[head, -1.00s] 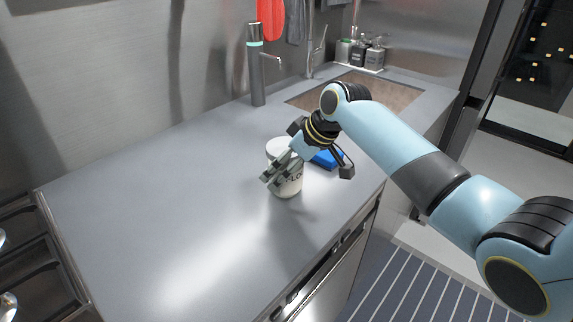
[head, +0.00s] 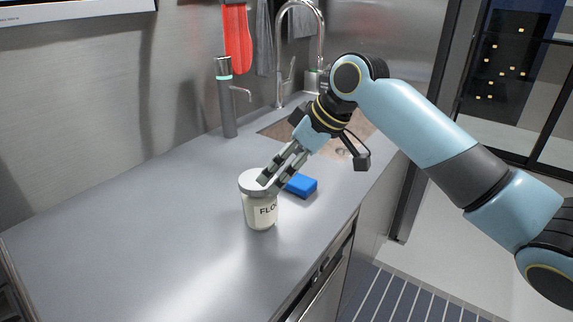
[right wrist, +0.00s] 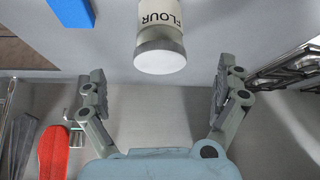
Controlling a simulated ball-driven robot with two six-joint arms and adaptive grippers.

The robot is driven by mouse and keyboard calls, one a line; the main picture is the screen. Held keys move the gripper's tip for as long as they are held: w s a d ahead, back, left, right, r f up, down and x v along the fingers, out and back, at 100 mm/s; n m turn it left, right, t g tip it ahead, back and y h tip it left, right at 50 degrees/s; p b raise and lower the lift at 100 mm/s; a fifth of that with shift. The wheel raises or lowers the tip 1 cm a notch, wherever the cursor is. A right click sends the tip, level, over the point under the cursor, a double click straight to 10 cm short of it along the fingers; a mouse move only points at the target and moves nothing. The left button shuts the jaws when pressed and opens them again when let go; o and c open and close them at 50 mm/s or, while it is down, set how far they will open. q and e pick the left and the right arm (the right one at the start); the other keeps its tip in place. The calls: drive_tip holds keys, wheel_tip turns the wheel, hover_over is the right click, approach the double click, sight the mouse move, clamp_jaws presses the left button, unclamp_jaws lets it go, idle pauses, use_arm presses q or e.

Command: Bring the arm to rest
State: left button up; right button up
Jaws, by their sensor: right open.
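My right gripper (head: 277,174) is over the counter, close to the lid of the flour jar (head: 261,212) in the head view. In the right wrist view its two fingers (right wrist: 158,90) are spread wide with nothing between them. The jar, cream with a grey lid and dark lettering, also shows in the right wrist view (right wrist: 160,35), ahead of the fingertips and apart from them. In the head view the jar stands upright on the counter. My left gripper is in neither view.
A blue sponge-like block (head: 301,185) lies on the grey counter (head: 130,220) right behind the jar. A slim dark dispenser (head: 226,100) and the sink (head: 345,150) with its tall faucet (head: 322,40) are farther back. The counter's left part is clear.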

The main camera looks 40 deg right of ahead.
idle(0.4)
drive_tip(key=s+a+f+m+g+h, duration=0.1)
drive_tip(key=s+a+f+m+h, duration=0.15)
drive_tip(key=s, duration=1.05)
drive_tip(key=s+a+f+m+g+h, duration=0.1)
drive_tip(key=s+f+m, duration=0.15)
drive_tip(key=s, duration=1.05)
drive_tip(key=s+d+f+g+b, duration=0.15)
drive_tip(key=f+b, duration=0.35)
drive_tip(key=f, duration=1.4)
drive_tip(key=s+d+f+b, duration=0.2)
drive_tip(key=f+b, duration=0.2)
drive_tip(key=f, duration=1.6)
drive_tip(key=s+f+g+b, duration=0.1)
drive_tip(key=s+f+b, duration=0.5)
drive_tip(key=s+f, duration=1.1)
wheel_tip(320, 180, down, 2)
drive_tip(key=shift+s+d+f, duration=0.1)
drive_tip(key=shift+s+d, duration=0.2)
